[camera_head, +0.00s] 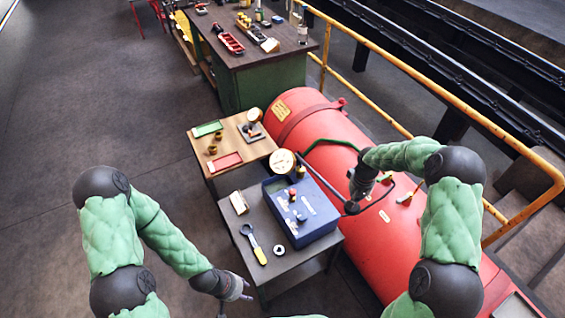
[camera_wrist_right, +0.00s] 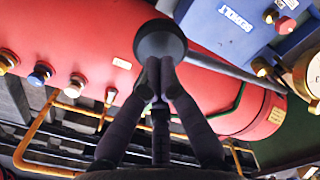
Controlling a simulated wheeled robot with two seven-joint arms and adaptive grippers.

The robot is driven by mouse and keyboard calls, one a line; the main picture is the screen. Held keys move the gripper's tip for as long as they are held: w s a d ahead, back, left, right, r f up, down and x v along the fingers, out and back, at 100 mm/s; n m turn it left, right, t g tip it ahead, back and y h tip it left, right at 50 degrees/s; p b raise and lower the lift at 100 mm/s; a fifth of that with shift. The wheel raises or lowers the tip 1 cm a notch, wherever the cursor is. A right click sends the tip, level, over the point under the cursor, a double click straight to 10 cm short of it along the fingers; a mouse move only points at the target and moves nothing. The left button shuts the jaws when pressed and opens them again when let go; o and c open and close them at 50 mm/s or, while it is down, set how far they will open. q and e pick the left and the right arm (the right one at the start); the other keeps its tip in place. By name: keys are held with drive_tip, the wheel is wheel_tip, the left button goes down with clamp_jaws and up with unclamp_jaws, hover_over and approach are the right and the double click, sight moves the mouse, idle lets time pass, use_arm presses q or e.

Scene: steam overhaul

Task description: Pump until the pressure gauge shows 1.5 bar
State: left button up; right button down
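The blue pump box (camera_head: 317,222) stands on a small dark table, with the white-faced pressure gauge (camera_head: 283,162) at its back corner. The gauge needle is too small to read. A dark pump lever (camera_head: 325,186) runs from the box toward the red boiler and ends in a dark round knob (camera_head: 351,207). My right gripper (camera_head: 358,195) is at that knob; in the right wrist view its fingers close together on the knob (camera_wrist_right: 160,39). The gauge's brass rim (camera_wrist_right: 303,80) shows there side-on, face unreadable. My left gripper (camera_head: 240,290) is low beside the table, empty, its fingers too small to judge.
A wooden table (camera_head: 203,164) with trays stands behind. The red boiler (camera_head: 335,150) and yellow railing (camera_head: 400,75) bound the right side. Floor at left is clear.

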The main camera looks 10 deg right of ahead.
idle(0.3)
wheel_tip(320, 180, down, 17)
drive_tip(key=b, duration=1.3)
wheel_tip(320, 180, up, 17)
drive_tip(key=p, duration=0.9)
drive_tip(key=shift+f+b, duration=5.9)
drive_tip(key=shift+f, duration=2.45)
wheel_tip(320, 180, up, 17)
drive_tip(key=p, duration=1)
drive_tip(key=shift+f, duration=0.1)
drive_tip(key=shift+f, duration=0.15)
